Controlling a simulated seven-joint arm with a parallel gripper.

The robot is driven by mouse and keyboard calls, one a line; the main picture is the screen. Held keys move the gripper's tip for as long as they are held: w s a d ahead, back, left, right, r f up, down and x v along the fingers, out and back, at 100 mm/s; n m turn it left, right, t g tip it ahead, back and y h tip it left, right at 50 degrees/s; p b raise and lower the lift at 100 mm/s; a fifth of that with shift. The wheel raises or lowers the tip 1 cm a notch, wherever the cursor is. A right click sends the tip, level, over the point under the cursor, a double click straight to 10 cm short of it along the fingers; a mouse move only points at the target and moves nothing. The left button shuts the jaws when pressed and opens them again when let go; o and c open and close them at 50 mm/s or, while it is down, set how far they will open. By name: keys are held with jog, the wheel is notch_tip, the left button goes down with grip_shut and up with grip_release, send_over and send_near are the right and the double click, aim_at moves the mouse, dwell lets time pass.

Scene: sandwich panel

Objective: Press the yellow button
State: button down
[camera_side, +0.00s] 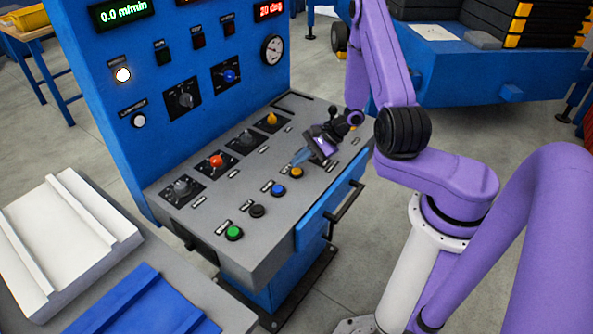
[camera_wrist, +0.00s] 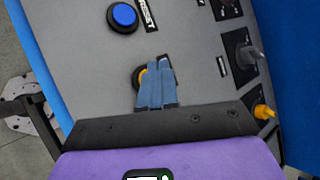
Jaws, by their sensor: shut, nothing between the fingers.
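The yellow button (camera_side: 296,173), a round yellow-orange cap in a dark ring, sits on the grey sloped top of the control panel, at the right end of the row of buttons. In the wrist view the yellow button (camera_wrist: 142,77) is partly hidden behind my fingers. My gripper (camera_side: 295,161) is shut and empty, its blue fingertips close to the button in the side view. In the wrist view my gripper (camera_wrist: 158,64) lies across the right part of the button. I cannot tell whether the fingertips touch it.
A blue button (camera_side: 278,189) is beside the yellow one, then a black button (camera_side: 257,211) and a green button (camera_side: 234,233). Red (camera_side: 216,161) and yellow (camera_side: 272,118) knobs stand behind. A black handle (camera_side: 345,200) juts from the panel's front.

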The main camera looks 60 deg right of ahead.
aim_at(299, 171)
jog(key=shift+r, duration=2.4)
jog(key=shift+w+a+r, duration=0.1)
jog(key=shift+a, duration=0.05)
jog(key=s+a+r+n+g+y, duration=0.1)
jog(key=s+a+r+n+g, duration=0.3)
jog(key=a+n, duration=0.35)
jog(key=s+a+r+n+g, duration=0.3)
jog(key=a+r+n+g, duration=0.25)
jog(key=a+n, duration=0.2)
jog(key=s+r+n+t+h, duration=0.1)
jog(key=s+r+n+h, duration=0.1)
jog(key=s+n, duration=0.3)
jog(key=s+r+n+t+h, duration=0.1)
jog(key=s+r+n+h, duration=0.1)
jog(key=s+n, duration=0.3)
jog(key=s+d+r+n+t+h, duration=0.1)
jog(key=s+r+n+h, duration=0.1)
jog(key=s+r+n, duration=0.2)
jog(key=shift+s+r+n+h, duration=0.4)
jog(key=shift+s+n, duration=0.7)
jog(key=shift+s, duration=1.1)
